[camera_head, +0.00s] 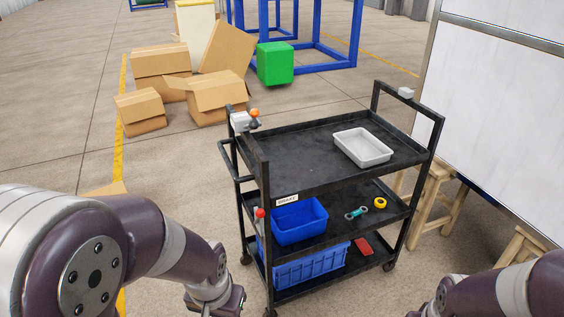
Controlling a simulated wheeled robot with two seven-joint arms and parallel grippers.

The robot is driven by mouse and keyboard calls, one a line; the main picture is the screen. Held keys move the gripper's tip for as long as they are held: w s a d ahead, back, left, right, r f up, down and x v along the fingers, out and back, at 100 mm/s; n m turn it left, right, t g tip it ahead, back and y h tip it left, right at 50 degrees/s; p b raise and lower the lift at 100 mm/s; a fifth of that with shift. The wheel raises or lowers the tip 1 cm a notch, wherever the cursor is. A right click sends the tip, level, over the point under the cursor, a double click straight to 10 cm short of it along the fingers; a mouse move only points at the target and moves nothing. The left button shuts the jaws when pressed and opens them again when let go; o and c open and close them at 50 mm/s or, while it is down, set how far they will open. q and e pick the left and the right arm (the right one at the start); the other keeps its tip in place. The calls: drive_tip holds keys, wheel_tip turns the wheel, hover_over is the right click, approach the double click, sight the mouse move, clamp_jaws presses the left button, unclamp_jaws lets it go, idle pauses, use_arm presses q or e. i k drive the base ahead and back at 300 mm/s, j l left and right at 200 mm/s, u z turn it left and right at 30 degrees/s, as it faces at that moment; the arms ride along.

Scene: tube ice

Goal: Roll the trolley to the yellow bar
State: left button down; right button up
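The black three-shelf trolley (310,154) stands in front of me, right of centre, with its push handle (232,165) on its left end. A white "BRAKE" label (288,200) is on its middle shelf edge, near a red-knobbed lever (260,213). My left gripper (230,303) is low, left of the trolley's lower front corner, and cut off by the bottom edge. My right gripper (430,309) is at the bottom edge, right of the trolley. Fingertips of both are hidden. Yellow floor lines (119,160) show, but I cannot make out a separate yellow bar.
The trolley carries a grey tray (363,147), a blue bin (299,218), a blue crate (308,268) and small items. Cardboard boxes (160,62) and a green cube (275,63) lie behind left. A whiteboard (500,100) and wooden stools (433,190) stand close on the right.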

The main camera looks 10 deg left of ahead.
sight(291, 164)
drive_tip(key=i+l, duration=0.25)
drive_tip(key=i+l+u, duration=0.15)
drive_tip(key=i+l, duration=0.15)
drive_tip(key=l, duration=0.15)
drive_tip(key=i+l, duration=0.25)
drive_tip(key=i+l+u, duration=0.15)
drive_tip(key=l, duration=0.35)
drive_tip(key=i+l, duration=0.35)
drive_tip(key=i+l+u, duration=0.15)
drive_tip(key=l, duration=0.3)
drive_tip(key=i+l, duration=0.3)
drive_tip(key=i+l+u, duration=0.15)
drive_tip(key=l, duration=0.4)
